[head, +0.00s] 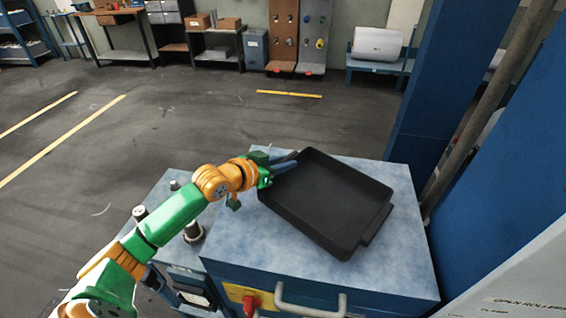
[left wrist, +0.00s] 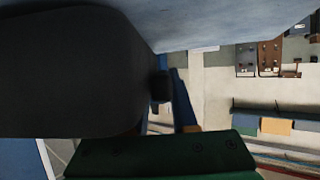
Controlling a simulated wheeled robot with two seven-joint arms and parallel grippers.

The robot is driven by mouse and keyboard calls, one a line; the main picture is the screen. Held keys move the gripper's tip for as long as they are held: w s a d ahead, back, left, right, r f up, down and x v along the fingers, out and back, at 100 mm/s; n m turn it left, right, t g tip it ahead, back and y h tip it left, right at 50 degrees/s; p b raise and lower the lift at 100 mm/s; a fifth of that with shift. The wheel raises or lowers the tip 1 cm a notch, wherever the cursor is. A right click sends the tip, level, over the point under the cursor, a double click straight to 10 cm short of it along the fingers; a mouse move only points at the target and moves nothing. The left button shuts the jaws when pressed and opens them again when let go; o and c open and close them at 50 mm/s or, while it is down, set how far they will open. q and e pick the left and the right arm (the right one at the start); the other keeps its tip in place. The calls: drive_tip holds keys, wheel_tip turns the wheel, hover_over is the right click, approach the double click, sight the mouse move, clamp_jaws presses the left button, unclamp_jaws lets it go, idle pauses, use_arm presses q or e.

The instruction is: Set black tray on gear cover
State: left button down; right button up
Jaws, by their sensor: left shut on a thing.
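The black tray (head: 325,200) is a shallow rectangular pan with a handle at each end. It is over the pale blue top of the gear cover (head: 400,270), a box with a grey front handle. I cannot tell whether it rests flat on that top or hangs just above it. My left gripper (head: 284,162) is at the tray's far left end, shut on its handle. In the left wrist view the tray (left wrist: 70,70) fills the left side as a dark shape, with its handle (left wrist: 160,88) at the fingers. My right gripper is out of view.
A lower blue surface with metal posts (head: 193,232) stands left of the cover. A red knob (head: 251,303) is on the front. A blue column (head: 450,80) and machine panel close in the right side. Open floor lies beyond, with benches at the back wall.

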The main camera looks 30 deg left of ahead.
use_arm(q)
drive_tip(key=shift+r, duration=0.15)
drive_tip(key=shift+s, duration=0.2)
drive_tip(key=shift+w+f, duration=0.15)
drive_tip(key=shift+f, duration=0.25)
drive_tip(key=c, duration=0.6)
unclamp_jaws()
drive_tip(key=shift+r, duration=0.1)
